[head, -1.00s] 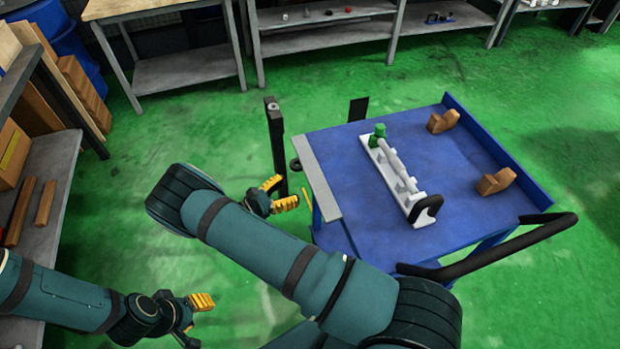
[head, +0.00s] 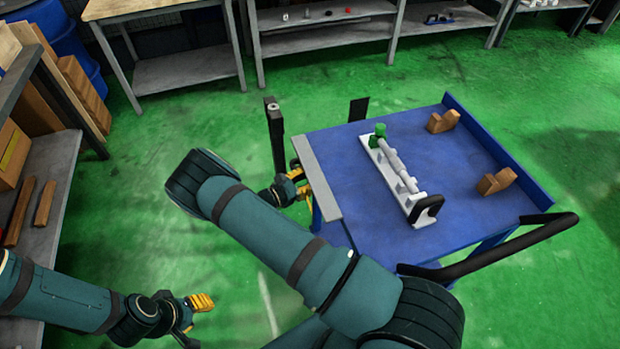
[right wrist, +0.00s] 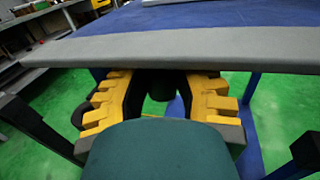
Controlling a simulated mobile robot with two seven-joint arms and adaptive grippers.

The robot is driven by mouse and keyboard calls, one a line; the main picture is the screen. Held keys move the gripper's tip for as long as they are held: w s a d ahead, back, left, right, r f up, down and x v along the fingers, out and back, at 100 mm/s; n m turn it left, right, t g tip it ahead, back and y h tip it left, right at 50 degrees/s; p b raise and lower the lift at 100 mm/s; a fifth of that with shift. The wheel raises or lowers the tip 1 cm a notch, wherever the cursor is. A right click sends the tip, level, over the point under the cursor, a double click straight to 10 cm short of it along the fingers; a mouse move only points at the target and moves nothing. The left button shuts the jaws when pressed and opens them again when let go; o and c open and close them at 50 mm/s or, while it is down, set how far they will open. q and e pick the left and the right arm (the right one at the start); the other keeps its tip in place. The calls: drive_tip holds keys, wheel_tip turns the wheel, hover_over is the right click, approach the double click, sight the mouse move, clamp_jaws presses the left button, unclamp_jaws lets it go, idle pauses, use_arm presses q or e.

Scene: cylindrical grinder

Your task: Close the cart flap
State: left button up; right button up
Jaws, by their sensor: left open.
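The cart (head: 335,228) has a blue top, with a grey flap (head: 318,178) along its left edge. The flap also spans the right wrist view as a grey bar (right wrist: 180,50). My right gripper (head: 301,182) is at the flap's outer edge, partly hidden by it. In the right wrist view, my right gripper (right wrist: 158,88) has its yellow fingers spread apart below the flap's edge, with nothing held between them. I cannot tell whether they touch the flap. My left gripper (head: 194,308) is open and empty at the lower left, away from the cart.
A white fixture (head: 395,175) with a green end and two brown blocks (head: 443,121) (head: 496,181) stand on the cart. A black post (head: 275,135) rises near the flap. A black handle (head: 500,250) is at the cart's front right. Shelving stands left and behind.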

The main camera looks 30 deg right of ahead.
clamp_jaws()
drive_tip(key=shift+r, duration=0.1)
